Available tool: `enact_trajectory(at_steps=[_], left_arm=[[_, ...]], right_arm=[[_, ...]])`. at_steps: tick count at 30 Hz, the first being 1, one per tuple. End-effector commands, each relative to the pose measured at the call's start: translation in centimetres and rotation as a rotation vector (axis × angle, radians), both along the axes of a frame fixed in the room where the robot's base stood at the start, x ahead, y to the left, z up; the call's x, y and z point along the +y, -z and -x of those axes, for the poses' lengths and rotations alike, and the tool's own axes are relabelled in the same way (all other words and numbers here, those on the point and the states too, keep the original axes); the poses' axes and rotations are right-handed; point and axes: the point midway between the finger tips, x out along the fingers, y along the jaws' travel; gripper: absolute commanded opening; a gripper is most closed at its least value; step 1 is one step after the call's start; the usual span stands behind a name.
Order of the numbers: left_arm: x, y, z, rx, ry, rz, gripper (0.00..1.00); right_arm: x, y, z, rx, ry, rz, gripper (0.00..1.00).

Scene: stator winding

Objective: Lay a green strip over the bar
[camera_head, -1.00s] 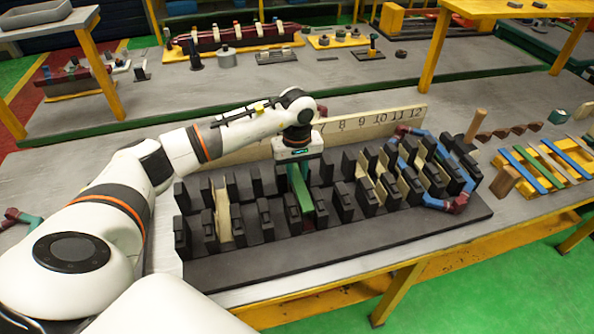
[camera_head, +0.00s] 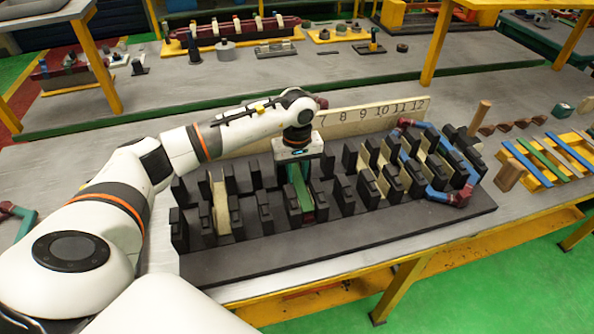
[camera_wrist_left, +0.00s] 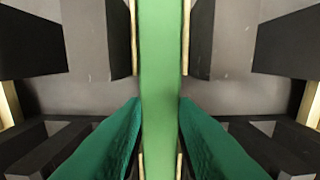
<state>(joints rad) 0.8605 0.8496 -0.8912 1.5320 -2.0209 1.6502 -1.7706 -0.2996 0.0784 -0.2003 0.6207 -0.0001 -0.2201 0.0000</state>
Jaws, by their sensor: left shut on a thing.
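A green strip (camera_head: 303,197) stands between black posts in a slot of the black rack, near its middle. My left gripper (camera_head: 299,176) points down over that slot and is shut on the strip. In the left wrist view the green strip (camera_wrist_left: 160,70) runs straight up the picture between two teal fingers (camera_wrist_left: 160,125), with black posts on both sides. A small dark red piece shows at the slot's near end, below the strip. The bar under the strip is mostly hidden, so contact between them cannot be told.
The black rack (camera_head: 330,243) has rows of upright posts, with cream strips (camera_head: 221,205) in some slots. Blue bars with red ends (camera_head: 438,193) lie at its right. A numbered board (camera_head: 375,117) stands behind. A yellow rack (camera_head: 545,180) at right holds blue and green strips.

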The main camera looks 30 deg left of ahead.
Motion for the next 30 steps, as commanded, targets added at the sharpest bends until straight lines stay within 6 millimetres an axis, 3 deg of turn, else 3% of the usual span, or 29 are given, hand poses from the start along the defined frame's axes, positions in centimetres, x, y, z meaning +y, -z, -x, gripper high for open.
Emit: enact_trajectory(at_steps=[30], left_arm=[[0.0,0.77,-0.01,-0.001,0.0,0.001,0.0]], right_arm=[[-0.07,0.76,0.06,0.001,0.001,0.001,0.36]])
